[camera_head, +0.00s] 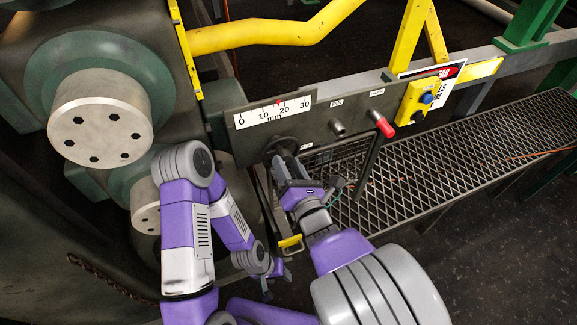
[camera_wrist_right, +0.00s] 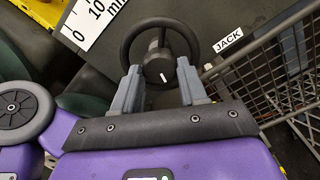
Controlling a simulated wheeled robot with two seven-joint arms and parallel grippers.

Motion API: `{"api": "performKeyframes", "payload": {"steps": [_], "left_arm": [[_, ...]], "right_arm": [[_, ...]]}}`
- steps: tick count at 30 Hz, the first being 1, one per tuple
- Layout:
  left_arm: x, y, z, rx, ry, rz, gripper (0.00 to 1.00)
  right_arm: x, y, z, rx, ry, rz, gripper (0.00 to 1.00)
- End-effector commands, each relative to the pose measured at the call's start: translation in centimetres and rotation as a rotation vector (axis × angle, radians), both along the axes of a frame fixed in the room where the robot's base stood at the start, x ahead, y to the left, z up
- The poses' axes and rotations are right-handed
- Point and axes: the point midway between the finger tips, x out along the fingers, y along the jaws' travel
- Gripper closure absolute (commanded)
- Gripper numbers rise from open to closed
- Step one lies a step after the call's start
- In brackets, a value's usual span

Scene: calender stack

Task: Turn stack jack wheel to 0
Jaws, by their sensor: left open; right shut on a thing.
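The stack jack wheel (camera_head: 283,143) is a small dark handwheel on the grey panel, below the mm scale (camera_head: 272,111). The scale's red pointer (camera_head: 279,102) stands between 10 and 20, nearer 20. My right gripper (camera_head: 284,160) is shut on the wheel. In the right wrist view the wheel (camera_wrist_right: 160,21) shows as a black ring with a hub and a white mark, beside a JACK label (camera_wrist_right: 228,42). The two fingers (camera_wrist_right: 159,84) sit on either side of its lower part. My left gripper (camera_head: 277,284) is open and empty, low and away from the panel.
A red-tipped selector (camera_head: 384,126) and a dark knob (camera_head: 338,128) are right of the wheel. A yellow box with a blue button (camera_head: 424,99) is farther right. A mesh guard stands below the panel, beside a grated walkway (camera_head: 440,158). Large rollers (camera_head: 100,115) stand left.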

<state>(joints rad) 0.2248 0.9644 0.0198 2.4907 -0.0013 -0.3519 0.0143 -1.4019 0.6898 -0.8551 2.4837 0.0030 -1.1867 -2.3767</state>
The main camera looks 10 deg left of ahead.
Motion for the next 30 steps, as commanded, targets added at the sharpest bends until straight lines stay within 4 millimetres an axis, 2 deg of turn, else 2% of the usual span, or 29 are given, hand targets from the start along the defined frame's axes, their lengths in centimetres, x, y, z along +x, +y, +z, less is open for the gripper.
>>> {"api": "performKeyframes", "payload": {"steps": [10, 11, 15, 16, 25, 30], "left_arm": [[0.0, 0.0, -0.01, 0.0, 0.0, 0.0, 0.48], [0.0, 0.0, -0.01, 0.0, 0.0, 0.0, 0.48], [0.0, 0.0, -0.01, 0.0, 0.0, 0.0, 0.48], [0.0, 0.0, -0.01, 0.0, 0.0, 0.0, 0.48], [0.0, 0.0, 0.01, 0.0, 0.0, 0.0, 0.48], [0.01, 0.0, 0.14, 0.0, 0.0, 0.0, 0.48]], "right_arm": [[-0.01, 0.01, -0.02, 0.002, 0.002, 0.001, 0.88], [-0.01, 0.01, -0.02, 0.002, 0.002, 0.001, 0.56], [-0.01, 0.01, -0.02, 0.001, 0.002, 0.001, 0.35], [-0.01, 0.01, -0.02, 0.002, 0.001, 0.0, 0.32], [-0.08, -0.06, 0.0, 0.001, 0.001, 0.001, 0.32], [-0.88, -0.65, 0.04, 0.003, 0.003, 0.014, 0.32]]}}
